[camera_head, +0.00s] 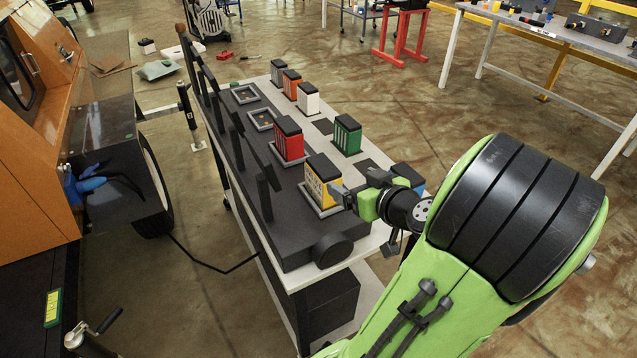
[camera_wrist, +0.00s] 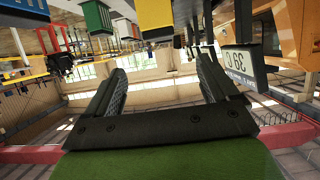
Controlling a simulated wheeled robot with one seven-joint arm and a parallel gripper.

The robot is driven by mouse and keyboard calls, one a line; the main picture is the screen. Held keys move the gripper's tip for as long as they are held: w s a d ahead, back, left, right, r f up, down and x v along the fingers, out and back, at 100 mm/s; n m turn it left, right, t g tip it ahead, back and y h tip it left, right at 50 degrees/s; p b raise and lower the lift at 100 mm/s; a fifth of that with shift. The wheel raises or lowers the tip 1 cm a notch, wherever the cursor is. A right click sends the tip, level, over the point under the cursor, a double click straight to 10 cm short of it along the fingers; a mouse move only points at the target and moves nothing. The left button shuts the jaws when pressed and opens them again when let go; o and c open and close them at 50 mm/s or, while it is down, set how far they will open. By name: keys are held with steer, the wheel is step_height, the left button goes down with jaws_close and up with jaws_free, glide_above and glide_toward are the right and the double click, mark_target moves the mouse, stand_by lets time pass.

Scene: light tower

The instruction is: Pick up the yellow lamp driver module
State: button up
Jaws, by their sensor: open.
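The yellow lamp driver module (camera_head: 322,180), with a black top and dark markings on its side, sits upright in a grey-framed socket at the near end of the black panel (camera_head: 290,225). My gripper (camera_head: 345,194) is at its right side, low and very close; whether they touch cannot be told. In the wrist view the module's yellow body (camera_wrist: 153,14) shows at the top edge, cut off by the frame. My open gripper (camera_wrist: 162,72) shows its two dark fingers well apart there, with nothing seen between them. The gripper hides part of the module's lower right in the head view.
A red module (camera_head: 289,143) stands in the neighbouring socket. Two empty sockets (camera_head: 262,119) lie farther back. Green (camera_head: 347,136), white (camera_head: 307,99), orange and grey modules stand along the right strip. A blue module (camera_head: 410,174) is partly hidden behind my arm. Black posts line the panel's left.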

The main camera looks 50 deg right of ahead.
steer(key=p, duration=0.4)
glide_toward(324, 166)
steer(key=x, duration=1)
steer(key=shift+w+d+f+b, duration=0.1)
steer(key=shift+w+f+b, duration=0.15)
steer(key=shift+b, duration=0.15)
steer(key=shift+s+r, duration=0.1)
steer(key=shift+c, duration=0.3)
steer(key=c, duration=1.4)
